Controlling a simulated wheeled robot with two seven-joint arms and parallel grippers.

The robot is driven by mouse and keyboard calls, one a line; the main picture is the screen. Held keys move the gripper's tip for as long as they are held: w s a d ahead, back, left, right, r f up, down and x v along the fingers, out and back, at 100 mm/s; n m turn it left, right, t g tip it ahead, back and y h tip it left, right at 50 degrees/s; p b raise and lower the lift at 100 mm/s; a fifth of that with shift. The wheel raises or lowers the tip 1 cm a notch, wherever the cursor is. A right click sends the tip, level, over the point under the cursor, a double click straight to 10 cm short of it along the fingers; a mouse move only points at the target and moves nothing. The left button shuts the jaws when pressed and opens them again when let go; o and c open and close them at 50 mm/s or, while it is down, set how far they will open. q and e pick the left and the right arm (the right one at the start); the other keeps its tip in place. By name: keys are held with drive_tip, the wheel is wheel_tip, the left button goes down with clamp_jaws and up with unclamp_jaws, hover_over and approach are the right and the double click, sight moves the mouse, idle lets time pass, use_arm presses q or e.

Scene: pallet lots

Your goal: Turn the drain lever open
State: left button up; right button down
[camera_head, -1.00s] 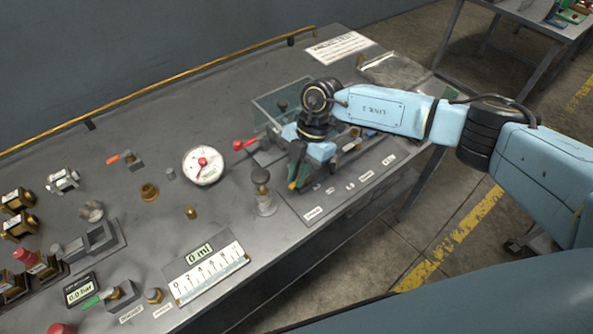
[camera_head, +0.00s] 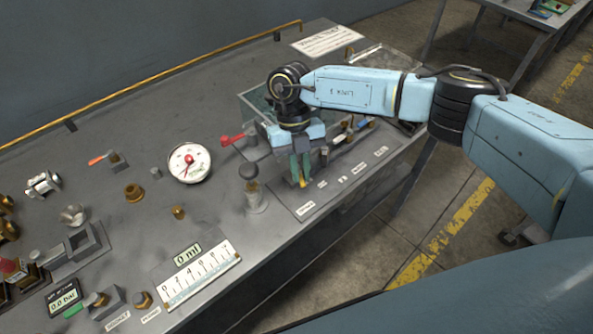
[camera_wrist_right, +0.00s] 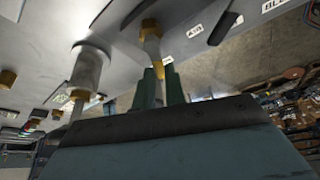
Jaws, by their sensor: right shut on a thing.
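My right gripper (camera_head: 301,178) points down over the panel at the bench's front right. Its green fingers are shut on a slim lever with a yellow-brass end, which I take for the drain lever (camera_wrist_right: 157,68). In the right wrist view the lever's grey shaft runs from a brass fitting to between the fingertips (camera_wrist_right: 161,88). In the head view the fingers hide most of the lever, and the label in front of it is too small to read. My left gripper is not in view.
A clear cylinder with a dark knob (camera_head: 254,190) stands just left of the gripper. A red-handled lever (camera_head: 232,139) and a round gauge (camera_head: 189,162) are further left. A scale marked 0 ml (camera_head: 200,272) lies at the front edge. A clear box (camera_head: 257,101) sits behind.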

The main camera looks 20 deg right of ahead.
drive_tip(key=shift+w+d+n+h+b, duration=0.1)
drive_tip(key=shift+d+n+h+b, duration=0.2)
drive_tip(key=shift+n, duration=0.45)
drive_tip(key=shift+d+n+h+b, duration=0.1)
drive_tip(key=shift+n+h+b, duration=0.25)
drive_tip(key=shift+n, duration=0.45)
drive_tip(key=shift+w+d+n+h+b, duration=0.1)
drive_tip(key=shift+d+n+h+b, duration=0.2)
drive_tip(key=shift+n, duration=0.45)
drive_tip(key=shift+a, duration=0.1)
drive_tip(key=c, duration=1.5)
unclamp_jaws()
drive_tip(key=shift+s, duration=0.1)
drive_tip(key=shift+o, duration=0.2)
drive_tip(key=v, duration=1.3)
drive_tip(key=shift+r+b, duration=0.3)
drive_tip(key=shift+b, duration=0.1)
drive_tip(key=shift+s, duration=0.15)
